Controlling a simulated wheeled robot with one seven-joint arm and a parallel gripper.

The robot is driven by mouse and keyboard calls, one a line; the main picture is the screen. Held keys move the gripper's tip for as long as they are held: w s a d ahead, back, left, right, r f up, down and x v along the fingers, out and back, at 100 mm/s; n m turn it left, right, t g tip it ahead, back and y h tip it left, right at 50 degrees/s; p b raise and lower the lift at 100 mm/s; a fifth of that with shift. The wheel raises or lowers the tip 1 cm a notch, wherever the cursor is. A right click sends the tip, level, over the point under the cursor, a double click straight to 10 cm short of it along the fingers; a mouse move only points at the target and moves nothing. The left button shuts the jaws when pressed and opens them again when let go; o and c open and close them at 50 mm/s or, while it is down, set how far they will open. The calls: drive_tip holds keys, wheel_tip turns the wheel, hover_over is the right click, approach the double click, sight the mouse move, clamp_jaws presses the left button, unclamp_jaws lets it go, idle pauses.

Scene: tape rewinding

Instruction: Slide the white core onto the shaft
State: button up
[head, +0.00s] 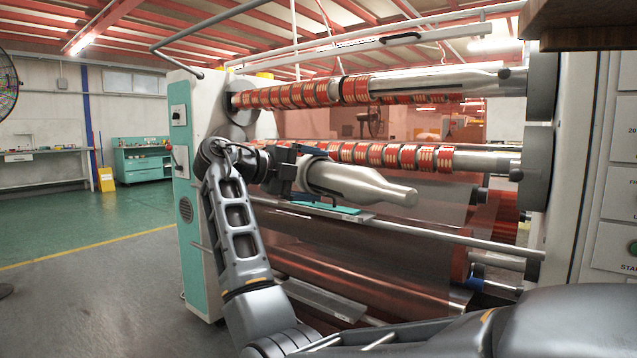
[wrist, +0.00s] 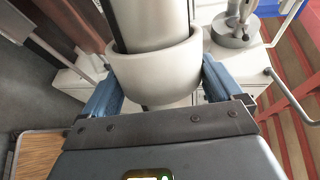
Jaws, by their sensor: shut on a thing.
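The white core (wrist: 155,75) is a smooth pale ring in the wrist view. My gripper (wrist: 160,84) is shut on it, with one blue finger on each side. The grey shaft (wrist: 150,22), with a dark strip along it, passes into the ring's opening, so the core is around the shaft. In the head view my gripper (head: 312,175) is at the left part of a silver shaft (head: 362,185), whose tapered end points right. The core is hard to tell from the shaft there, and my gripper partly hides it.
Machine shafts with red rolls (head: 300,95) run above and behind my gripper. A metal bar (head: 440,238) and a copper-coloured web lie below. The white and teal machine end (head: 190,150) stands at left. Open floor (head: 90,250) lies farther left.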

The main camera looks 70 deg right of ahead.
drive_tip(key=shift+w+d+b, duration=0.3)
drive_tip(key=shift+w+d, duration=0.35)
drive_tip(key=shift+w, duration=0.3)
drive_tip(key=shift+w+d+b, duration=0.35)
drive_tip(key=shift+w+d, duration=0.35)
drive_tip(key=shift+w, duration=0.2)
drive_tip(key=shift+w+d+b, duration=0.3)
drive_tip(key=shift+w+d, duration=0.35)
drive_tip(key=shift+w, duration=0.3)
drive_tip(key=shift+w+d, duration=0.65)
drive_tip(key=shift+w, duration=0.3)
drive_tip(key=shift+w+d, duration=0.65)
drive_tip(key=shift+w, duration=0.25)
drive_tip(key=shift+w+d, duration=0.35)
drive_tip(key=shift+w, duration=0.15)
drive_tip(key=shift+w+d, duration=0.3)
drive_tip(key=shift+w, duration=0.1)
drive_tip(key=shift+f, duration=0.1)
drive_tip(key=o, duration=0.7)
